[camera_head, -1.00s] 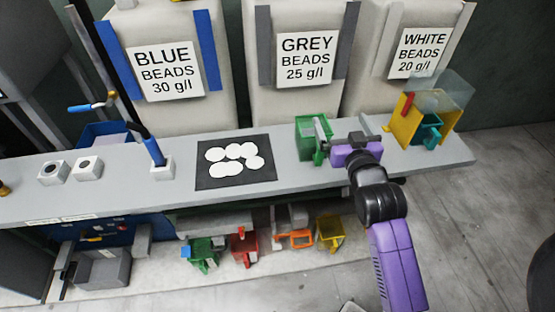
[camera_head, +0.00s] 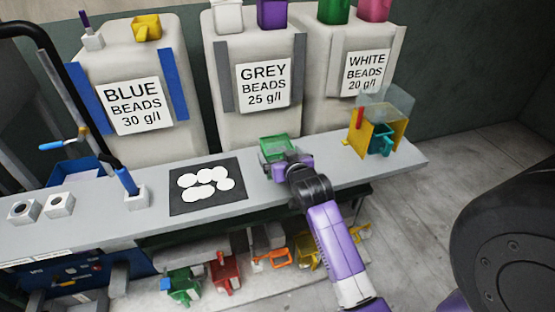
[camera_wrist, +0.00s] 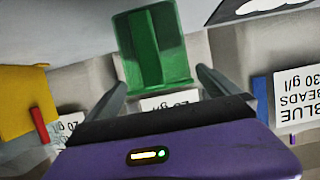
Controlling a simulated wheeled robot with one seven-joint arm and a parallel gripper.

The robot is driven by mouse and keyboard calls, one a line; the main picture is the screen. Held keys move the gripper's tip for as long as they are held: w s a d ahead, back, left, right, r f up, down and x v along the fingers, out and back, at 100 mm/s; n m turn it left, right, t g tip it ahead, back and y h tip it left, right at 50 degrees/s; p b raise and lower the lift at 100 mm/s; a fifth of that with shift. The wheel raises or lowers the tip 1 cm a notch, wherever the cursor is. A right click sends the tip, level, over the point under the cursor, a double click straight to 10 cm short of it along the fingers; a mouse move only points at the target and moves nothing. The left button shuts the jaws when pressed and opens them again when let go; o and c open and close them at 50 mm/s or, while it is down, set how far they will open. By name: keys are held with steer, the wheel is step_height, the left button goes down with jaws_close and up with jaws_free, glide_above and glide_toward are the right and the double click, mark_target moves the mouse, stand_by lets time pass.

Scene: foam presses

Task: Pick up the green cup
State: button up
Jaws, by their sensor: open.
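The green cup (camera_head: 275,148) stands on the grey bench, right of the black mat, in the head view. My purple gripper (camera_head: 292,164) is at its near right side and hides part of it. In the wrist view the green cup (camera_wrist: 152,50) is ahead, roughly centred between the open fingers (camera_wrist: 160,78). The fingertips are at about its lower edge in the picture. I cannot tell whether they touch it. Nothing is held.
A yellow stand with a clear hood and teal cup (camera_head: 372,135) is to the right on the bench. A black mat with white discs (camera_head: 207,186) lies left. Bead sacks (camera_head: 262,80) stand behind.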

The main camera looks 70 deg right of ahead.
steer(key=shift+x, duration=1.35)
steer(key=shift+s, duration=0.1)
steer(key=shift+c, duration=0.4)
steer(key=c, duration=1.2)
steer(key=shift+r, duration=0.1)
step_height(320, 180, up, 20)
steer(key=shift+f, duration=0.1)
